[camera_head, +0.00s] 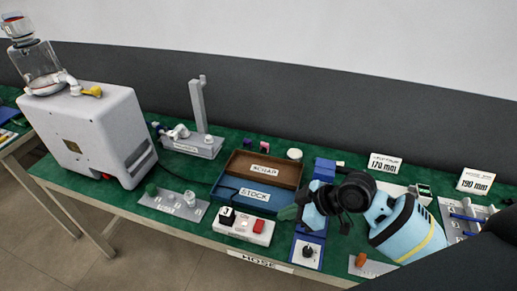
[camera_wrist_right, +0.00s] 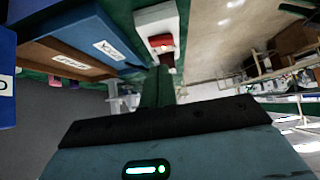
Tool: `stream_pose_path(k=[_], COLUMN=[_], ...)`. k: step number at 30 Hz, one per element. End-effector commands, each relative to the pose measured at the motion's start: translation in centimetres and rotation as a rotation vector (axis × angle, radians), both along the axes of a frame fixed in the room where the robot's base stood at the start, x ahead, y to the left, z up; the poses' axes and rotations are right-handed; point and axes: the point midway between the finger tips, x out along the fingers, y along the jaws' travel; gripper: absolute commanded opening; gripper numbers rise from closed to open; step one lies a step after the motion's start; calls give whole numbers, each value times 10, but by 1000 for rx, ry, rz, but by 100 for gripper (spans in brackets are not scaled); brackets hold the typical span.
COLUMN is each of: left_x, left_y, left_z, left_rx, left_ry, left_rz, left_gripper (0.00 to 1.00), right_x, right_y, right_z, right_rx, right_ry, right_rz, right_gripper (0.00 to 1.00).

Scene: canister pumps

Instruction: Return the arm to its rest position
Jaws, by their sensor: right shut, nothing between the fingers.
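My right arm (camera_head: 408,225) comes in from the right in the head view, light blue with a black joint, and reaches over the green table (camera_head: 120,197). Its gripper (camera_head: 288,213) points left, above the bench near the blue STOCK tray (camera_head: 232,190). In the right wrist view its green fingers (camera_wrist_right: 158,90) are together with nothing between them. The hand hides part of the table and of the blue stand below it. My left gripper is in neither view.
A brown SCRAP tray (camera_head: 289,175) adjoins the STOCK tray. A white switch box (camera_head: 243,226) with a red part stands in front, close to the gripper. A blue-based device (camera_head: 307,254) stands below the hand. A large white machine (camera_head: 95,135) stands left; 170 mm (camera_head: 384,163) and 190 mm (camera_head: 475,181) signs stand right.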

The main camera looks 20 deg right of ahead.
Motion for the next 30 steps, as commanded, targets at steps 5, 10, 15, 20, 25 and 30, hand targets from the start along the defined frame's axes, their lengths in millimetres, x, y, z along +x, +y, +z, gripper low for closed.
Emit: stream_pose_path(k=[5,10,15,20,25,30], left_x=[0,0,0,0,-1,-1], left_y=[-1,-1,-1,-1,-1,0], left_z=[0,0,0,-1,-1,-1], left_rx=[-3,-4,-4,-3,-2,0], left_ry=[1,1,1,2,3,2], left_rz=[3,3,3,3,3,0], left_gripper=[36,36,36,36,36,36], right_x=[-4,-36,-96,-154,-204,-244], right_y=[2,12,19,10,-8,-26], right_z=[-3,-28,-64,-84,-94,-95], right_rx=[-2,-25,-85,-160,-240,-312], right_ry=[8,67,181,299,401,482], right_rz=[-3,-41,-165,-340,-514,-662], right_gripper=[0,0,0,0,0,0])
